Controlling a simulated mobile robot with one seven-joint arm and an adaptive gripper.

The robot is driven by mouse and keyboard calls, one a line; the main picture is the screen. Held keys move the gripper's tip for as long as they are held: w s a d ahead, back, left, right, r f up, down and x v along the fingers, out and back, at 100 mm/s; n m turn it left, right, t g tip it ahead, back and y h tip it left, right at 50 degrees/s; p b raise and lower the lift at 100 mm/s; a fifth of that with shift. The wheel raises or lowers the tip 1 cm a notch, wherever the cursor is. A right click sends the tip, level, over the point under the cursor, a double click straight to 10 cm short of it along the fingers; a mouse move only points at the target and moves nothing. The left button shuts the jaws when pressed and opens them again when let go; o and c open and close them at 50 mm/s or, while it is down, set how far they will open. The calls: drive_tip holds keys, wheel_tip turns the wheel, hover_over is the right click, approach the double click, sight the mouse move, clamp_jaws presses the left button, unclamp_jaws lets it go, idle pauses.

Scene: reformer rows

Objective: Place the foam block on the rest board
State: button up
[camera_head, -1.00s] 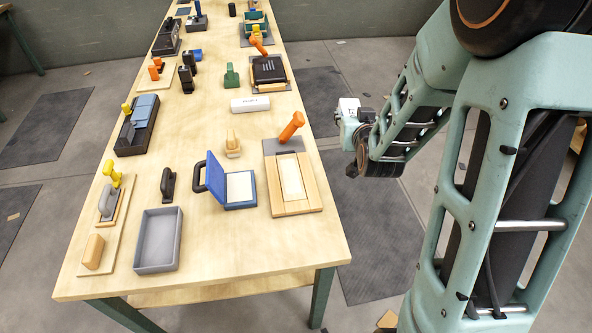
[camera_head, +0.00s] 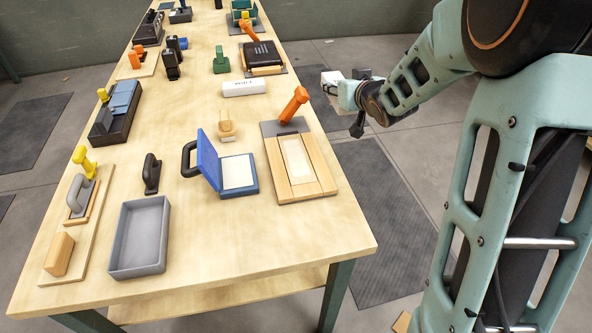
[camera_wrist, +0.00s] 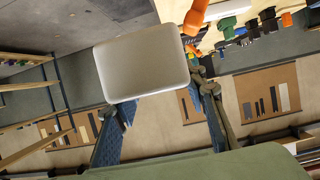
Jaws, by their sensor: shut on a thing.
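My gripper (camera_wrist: 165,125) is shut on a pale grey-white block with rounded corners (camera_wrist: 142,70), which looks like the foam block. The blue fingers rise on both sides of it in the wrist view. In the head view, the gripper end (camera_head: 345,92) is beyond the table's right edge, with the whitish block (camera_head: 330,79) at its tip. No board is plainly marked as the rest board. One candidate is the long pale board at the left (camera_head: 97,208), bearing a grey-handled tool and a tan block. Another is the wooden board (camera_head: 317,180) with an orange handle.
The wooden table (camera_head: 210,262) carries a grey tray (camera_head: 112,256), a blue open case (camera_head: 208,158), a black handle (camera_head: 151,174), a white labelled block (camera_head: 244,87) and several tools farther back. The front right corner of the table is clear. A dark mat (camera_head: 390,220) lies on the floor.

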drive_tip(key=shift+w+a+f+b, duration=0.15)
drive_tip(key=shift+a+f+b, duration=0.15)
drive_tip(key=shift+f, duration=0.15)
drive_tip(key=s+a+f+b, duration=0.2)
drive_tip(key=s+a+f, duration=0.2)
drive_tip(key=s+a, duration=0.25)
hover_over(296, 157)
drive_tip(key=w+d, duration=0.1)
wheel_tip(296, 157, down, 4)
drive_tip(key=shift+r, duration=0.1)
drive_tip(key=shift+s+a+f, duration=0.25)
drive_tip(key=shift+s+f, duration=0.05)
drive_tip(key=shift+f, duration=0.15)
drive_tip(key=f, duration=0.3)
drive_tip(key=shift+s+a+f+b, duration=0.15)
drive_tip(key=shift+s+a+b, duration=0.1)
drive_tip(key=shift+b, duration=0.1)
drive_tip(key=shift+f, duration=0.3)
